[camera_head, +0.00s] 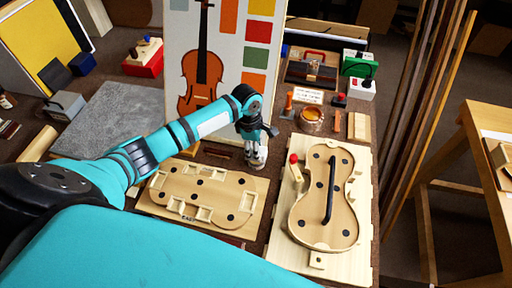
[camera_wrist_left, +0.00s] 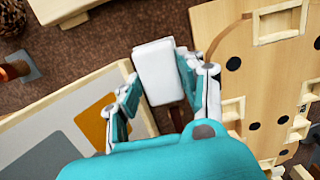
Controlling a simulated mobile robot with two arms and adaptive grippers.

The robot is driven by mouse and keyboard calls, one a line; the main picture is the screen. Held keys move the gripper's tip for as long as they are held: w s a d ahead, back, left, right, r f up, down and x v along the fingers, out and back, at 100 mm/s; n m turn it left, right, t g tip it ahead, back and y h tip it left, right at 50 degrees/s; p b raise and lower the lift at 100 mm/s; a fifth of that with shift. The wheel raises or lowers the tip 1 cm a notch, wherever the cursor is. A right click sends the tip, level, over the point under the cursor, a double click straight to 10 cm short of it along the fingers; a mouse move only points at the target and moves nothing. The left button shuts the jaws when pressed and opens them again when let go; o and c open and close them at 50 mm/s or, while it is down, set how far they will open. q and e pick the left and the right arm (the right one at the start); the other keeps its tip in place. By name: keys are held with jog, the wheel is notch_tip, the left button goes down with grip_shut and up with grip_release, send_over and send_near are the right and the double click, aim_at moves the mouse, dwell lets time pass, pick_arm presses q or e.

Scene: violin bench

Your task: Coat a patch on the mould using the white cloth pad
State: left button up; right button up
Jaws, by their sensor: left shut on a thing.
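My left gripper (camera_head: 256,158) is shut on the white cloth pad, which shows as a pale block (camera_wrist_left: 157,72) between the two fingers in the left wrist view. The gripper hangs above the table near the back right end of the wooden mould (camera_head: 212,193). This mould has a violin outline with several cut-outs, small blocks and dark round spots. Its edge, a curved rib and blocks show at the right of the left wrist view (camera_wrist_left: 225,75). The pad appears apart from the mould, over the brown table. My right gripper is not in view.
A second board (camera_head: 285,240) with a violin-shaped piece, a black bar and a red knob lies to the right. An amber-filled pot (camera_head: 311,120) stands behind it. A tall violin picture panel (camera_head: 228,75) rises behind my gripper. A grey mat (camera_head: 105,125) lies left.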

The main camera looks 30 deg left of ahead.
pick_arm(q)
jog(key=shift+f, duration=0.5)
dwell(0.5)
jog(key=shift+s+f+p, duration=0.1)
jog(key=shift+s+p, duration=0.05)
jog(key=shift+p, duration=0.35)
dwell(2.2)
notch_tip(320, 180, up, 7)
jog(key=p, duration=0.9)
dwell(0.8)
